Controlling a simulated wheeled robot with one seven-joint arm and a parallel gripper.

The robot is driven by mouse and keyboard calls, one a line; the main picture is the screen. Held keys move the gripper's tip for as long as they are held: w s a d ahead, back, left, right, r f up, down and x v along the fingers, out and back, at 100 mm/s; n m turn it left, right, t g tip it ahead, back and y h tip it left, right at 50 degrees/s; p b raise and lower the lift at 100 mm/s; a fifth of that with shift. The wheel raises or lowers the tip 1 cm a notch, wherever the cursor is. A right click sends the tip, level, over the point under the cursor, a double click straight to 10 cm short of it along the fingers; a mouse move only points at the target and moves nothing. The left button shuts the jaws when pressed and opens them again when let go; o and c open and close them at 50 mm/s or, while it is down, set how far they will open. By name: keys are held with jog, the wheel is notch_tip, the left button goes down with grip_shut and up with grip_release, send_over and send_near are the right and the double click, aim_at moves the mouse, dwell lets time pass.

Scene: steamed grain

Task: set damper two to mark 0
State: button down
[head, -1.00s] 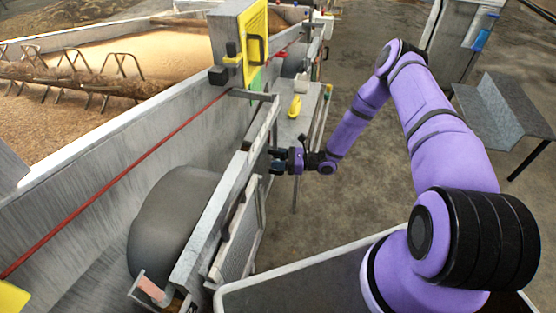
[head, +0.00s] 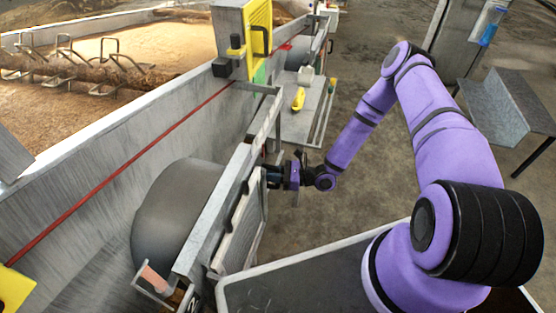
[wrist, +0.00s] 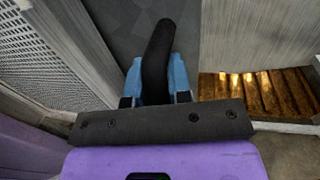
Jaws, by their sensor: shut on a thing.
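In the wrist view, a black curved handle (wrist: 158,40) stands up between the blue fingers of my gripper (wrist: 157,78), which is shut on it. It looks like a damper lever, but no number or scale mark is readable, so I cannot tell its setting. In the head view my gripper (head: 267,176) is at the outer side of the long metal frame (head: 224,205), beside the machine. The handle is mostly hidden there by the gripper and frame.
A grey rounded drum (head: 172,215) lies behind the frame. A mesh panel (wrist: 45,45) and wooden slats (wrist: 255,92) flank the handle. A yellow object (head: 298,98) sits on a shelf farther along. A grey metal bench (head: 505,100) stands right; open floor lies between.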

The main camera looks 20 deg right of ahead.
jog(key=shift+s+a, duration=0.6)
jog(key=shift+s, duration=0.3)
jog(key=c, duration=1.1)
grip_release()
jog(key=shift+s, duration=0.15)
jog(key=shift+o, duration=0.2)
jog(key=shift+d, duration=0.1)
jog(key=v, duration=1)
jog(key=shift+d, duration=0.25)
